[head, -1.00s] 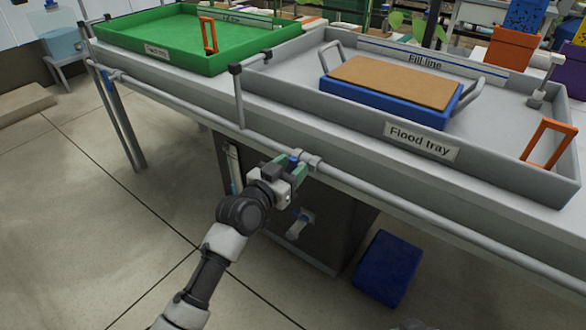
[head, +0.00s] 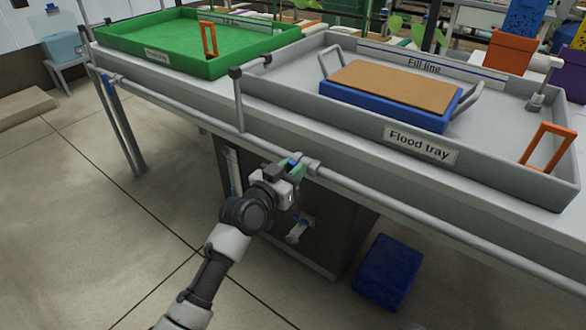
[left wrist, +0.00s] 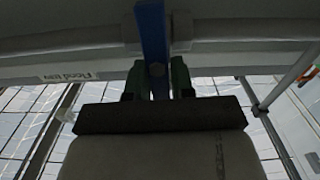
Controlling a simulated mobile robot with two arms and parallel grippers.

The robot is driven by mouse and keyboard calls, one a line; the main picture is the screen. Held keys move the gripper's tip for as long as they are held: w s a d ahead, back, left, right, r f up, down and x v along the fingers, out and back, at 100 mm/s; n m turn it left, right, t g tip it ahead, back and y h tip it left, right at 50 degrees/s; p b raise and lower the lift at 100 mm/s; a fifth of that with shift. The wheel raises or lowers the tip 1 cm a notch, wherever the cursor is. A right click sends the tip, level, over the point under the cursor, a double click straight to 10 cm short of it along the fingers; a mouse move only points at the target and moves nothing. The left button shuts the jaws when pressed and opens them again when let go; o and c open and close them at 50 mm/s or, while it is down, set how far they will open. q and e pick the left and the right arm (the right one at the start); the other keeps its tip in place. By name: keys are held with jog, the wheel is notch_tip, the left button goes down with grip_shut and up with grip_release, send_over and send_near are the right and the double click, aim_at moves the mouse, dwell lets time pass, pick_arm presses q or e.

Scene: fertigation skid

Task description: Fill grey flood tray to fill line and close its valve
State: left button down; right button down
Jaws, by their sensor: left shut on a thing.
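The grey flood tray (head: 400,170) stands on the bench at the right, labelled "Flood tray" on its front wall. A "Fill line" strip (head: 425,66) with a blue line runs along its inner back wall. I cannot make out a water level in it. A valve (head: 311,168) sits on the pipe below the tray's front edge. My left gripper (head: 291,169) is shut on its blue lever, which shows clearly in the left wrist view (left wrist: 153,40) between the green fingers (left wrist: 157,80). The lever crosses the pipe there. My right gripper is out of view.
A blue block with a brown top (head: 395,82) and side handles sits in the grey tray. A green tray (head: 180,40) stands to the left. An orange frame (head: 547,148) is at the right corner. A dark cabinet (head: 335,235) and a blue box (head: 387,272) are below. Floor at left is clear.

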pick_arm(q)
jog(key=n, duration=0.1)
jog(key=n+p, duration=0.1)
jog(key=shift+w+a+n, duration=0.15)
jog(key=shift+a+n, duration=0.05)
jog(key=shift+n, duration=0.1)
jog(key=shift+a+n+p, duration=0.1)
jog(key=shift+n+p, duration=0.3)
jog(key=shift+n, duration=0.4)
jog(key=shift+w+a+f+n, duration=0.1)
jog(key=shift+f+n, duration=0.05)
jog(key=shift+n, duration=0.55)
jog(key=shift+w+a+f+n, duration=0.1)
jog(key=shift+n, duration=0.6)
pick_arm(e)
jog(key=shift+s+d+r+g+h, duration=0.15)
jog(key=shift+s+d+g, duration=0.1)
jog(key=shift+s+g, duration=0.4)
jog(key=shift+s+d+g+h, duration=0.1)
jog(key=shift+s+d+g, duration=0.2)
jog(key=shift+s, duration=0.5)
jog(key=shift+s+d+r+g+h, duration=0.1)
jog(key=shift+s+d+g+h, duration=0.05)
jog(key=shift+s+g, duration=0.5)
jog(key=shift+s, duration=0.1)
pick_arm(q)
jog(key=c, duration=1)
grip_release()
jog(key=shift+c, duration=0.2)
